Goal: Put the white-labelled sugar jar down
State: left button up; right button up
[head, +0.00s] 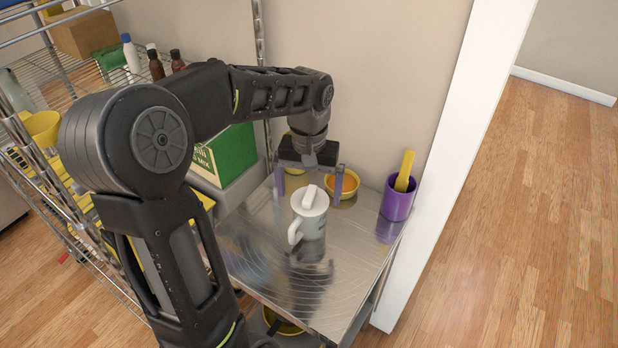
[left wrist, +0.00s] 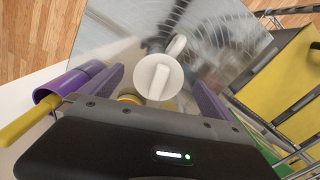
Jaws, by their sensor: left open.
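The sugar jar (head: 311,222) stands upright on the metal table top (head: 345,262). It is a pale jar with a white lid and a side handle; its label cannot be read here. Its white lid (left wrist: 158,76) shows in the left wrist view, between the two purple fingers and just beyond them. My left gripper (head: 309,180) is open, with its fingers apart on either side behind the jar in the head view. Whether a finger touches the jar cannot be told. My right gripper is not in view.
A purple cup (head: 397,204) with a yellow utensil stands at the table's right edge. An orange-yellow bowl (head: 343,187) is behind the jar. A green box (head: 232,152) stands to the left, beside a wire shelf. The table front is clear.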

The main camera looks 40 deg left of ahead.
pick_arm(q)
jog(key=shift+r, duration=2.05)
jog(key=shift+c, duration=0.2)
